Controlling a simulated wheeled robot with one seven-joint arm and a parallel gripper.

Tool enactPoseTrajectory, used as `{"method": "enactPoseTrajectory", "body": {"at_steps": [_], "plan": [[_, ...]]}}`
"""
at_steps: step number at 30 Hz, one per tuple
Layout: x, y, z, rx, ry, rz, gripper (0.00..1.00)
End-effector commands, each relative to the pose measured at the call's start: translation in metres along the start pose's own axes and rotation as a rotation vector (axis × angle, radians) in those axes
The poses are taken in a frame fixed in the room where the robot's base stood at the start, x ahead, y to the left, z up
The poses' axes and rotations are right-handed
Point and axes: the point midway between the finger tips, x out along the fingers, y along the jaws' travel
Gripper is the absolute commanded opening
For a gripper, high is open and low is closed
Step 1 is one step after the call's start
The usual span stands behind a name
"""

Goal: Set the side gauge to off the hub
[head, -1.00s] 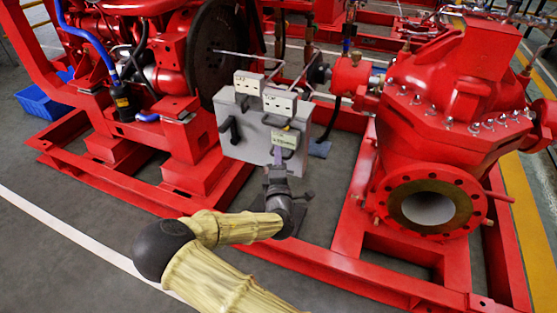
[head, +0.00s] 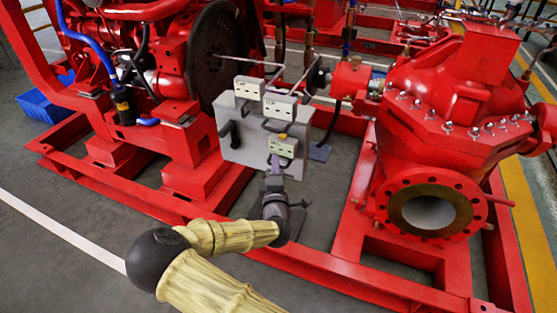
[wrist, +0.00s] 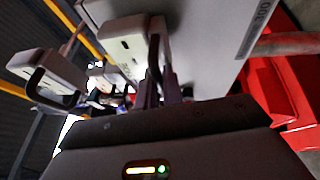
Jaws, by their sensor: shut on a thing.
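The grey box-shaped hub (head: 252,149) stands on the red frame and carries several pale gauge blocks with dark loop handles. The lowest block, which I take for the side gauge (head: 283,147), is at the hub's lower front right. My gripper (head: 275,168) is at this block, shut on its dark handle. In the wrist view, a pale block (wrist: 130,48) with a black handle is just beyond my fingers (wrist: 168,92). The fingertips are small and partly hidden, and any gap between this block and the hub cannot be made out.
Two other gauge blocks, an upper left one (head: 249,87) and an upper right one (head: 279,106), sit above. A red pump (head: 440,130) stands at right and a red engine (head: 160,60) at left. The red frame rail (head: 330,266) crosses in front. Grey floor in front is clear.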

Motion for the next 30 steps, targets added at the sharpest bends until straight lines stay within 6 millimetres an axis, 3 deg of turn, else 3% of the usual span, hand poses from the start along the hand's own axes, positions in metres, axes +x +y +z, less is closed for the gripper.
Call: {"method": "enactPoseTrajectory", "body": {"at_steps": [5,14,15,17,30], "plan": [[-0.024,0.004,-0.01,-0.002,0.004,-0.006,0.0],[-0.026,0.003,-0.011,-0.002,0.004,-0.006,0.0],[-0.026,0.003,-0.011,-0.002,0.004,-0.006,0.17],[-0.026,0.003,-0.011,-0.002,0.004,-0.006,0.28],[-0.028,0.002,-0.007,-0.003,-0.002,-0.004,0.3]]}}
